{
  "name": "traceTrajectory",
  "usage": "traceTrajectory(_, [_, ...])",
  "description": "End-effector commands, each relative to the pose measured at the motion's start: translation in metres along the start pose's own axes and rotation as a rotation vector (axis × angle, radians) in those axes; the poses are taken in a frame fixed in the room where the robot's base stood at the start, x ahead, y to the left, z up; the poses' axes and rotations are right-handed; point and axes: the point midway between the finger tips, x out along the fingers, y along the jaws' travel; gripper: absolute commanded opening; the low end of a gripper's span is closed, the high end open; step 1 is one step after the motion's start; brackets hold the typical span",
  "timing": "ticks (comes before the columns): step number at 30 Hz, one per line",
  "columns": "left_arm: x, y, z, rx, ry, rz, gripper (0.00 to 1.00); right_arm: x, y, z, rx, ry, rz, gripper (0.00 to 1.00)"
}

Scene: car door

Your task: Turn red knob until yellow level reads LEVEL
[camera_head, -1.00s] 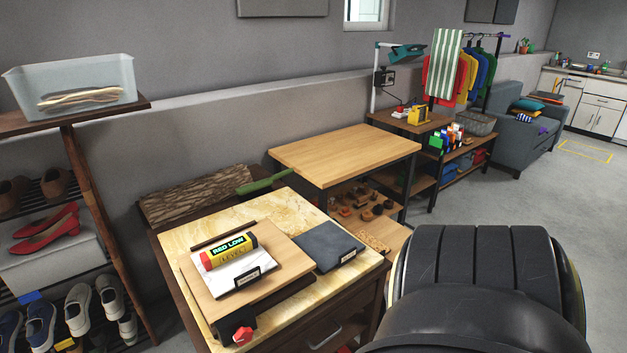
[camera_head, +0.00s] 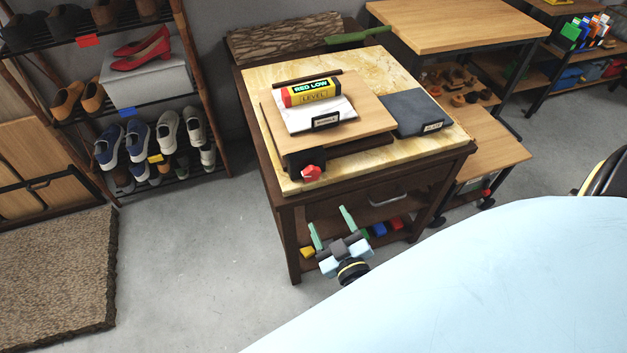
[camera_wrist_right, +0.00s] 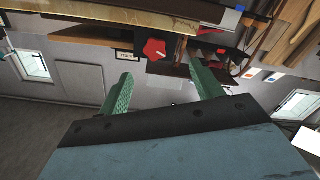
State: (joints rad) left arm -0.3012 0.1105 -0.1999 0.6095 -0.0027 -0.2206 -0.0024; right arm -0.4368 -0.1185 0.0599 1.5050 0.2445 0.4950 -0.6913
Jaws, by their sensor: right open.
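The red knob (camera_head: 312,173) is on the front edge of the tilting wooden board (camera_head: 372,116) on the worktable. The yellow level (camera_head: 314,92) lies on a white marble slab (camera_head: 318,115) on that board; its display reads RED LOW. My right gripper (camera_head: 331,222) is open and empty, below and in front of the knob, apart from it. In the right wrist view the green fingers (camera_wrist_right: 158,82) are spread, with the red knob (camera_wrist_right: 155,49) beyond them, between and above the tips. My left gripper is not in view.
A dark slate slab (camera_head: 420,114) lies on the table (camera_head: 455,142), right of the board. A lower shelf with coloured blocks (camera_head: 379,229) is behind my gripper. A shoe rack (camera_head: 150,105) stands left, a wooden table (camera_head: 445,28) behind right. Floor (camera_head: 215,250) at left front is clear.

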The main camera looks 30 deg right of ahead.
Motion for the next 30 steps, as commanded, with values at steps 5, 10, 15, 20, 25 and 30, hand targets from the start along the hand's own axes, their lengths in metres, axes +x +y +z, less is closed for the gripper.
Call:
traceTrajectory(5, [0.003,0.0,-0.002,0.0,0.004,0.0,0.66,0.013,0.01,-0.01,-0.011,0.032,0.037,0.66])
traceTrajectory(10, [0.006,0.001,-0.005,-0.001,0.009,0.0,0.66,0.043,0.01,-0.011,-0.012,0.032,0.036,0.66])
traceTrajectory(15, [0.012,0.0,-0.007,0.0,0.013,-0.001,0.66,0.081,0.011,-0.011,-0.011,0.031,0.035,0.66])
traceTrajectory(20, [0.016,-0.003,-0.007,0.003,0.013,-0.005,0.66,0.11,0.012,-0.012,-0.01,0.03,0.034,0.66])
traceTrajectory(25, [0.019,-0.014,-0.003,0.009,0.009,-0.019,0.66,0.129,0.012,-0.012,-0.011,0.028,0.032,0.66])
traceTrajectory(30, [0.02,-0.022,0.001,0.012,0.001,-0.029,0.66,0.136,0.013,-0.012,-0.011,0.027,0.032,0.66])
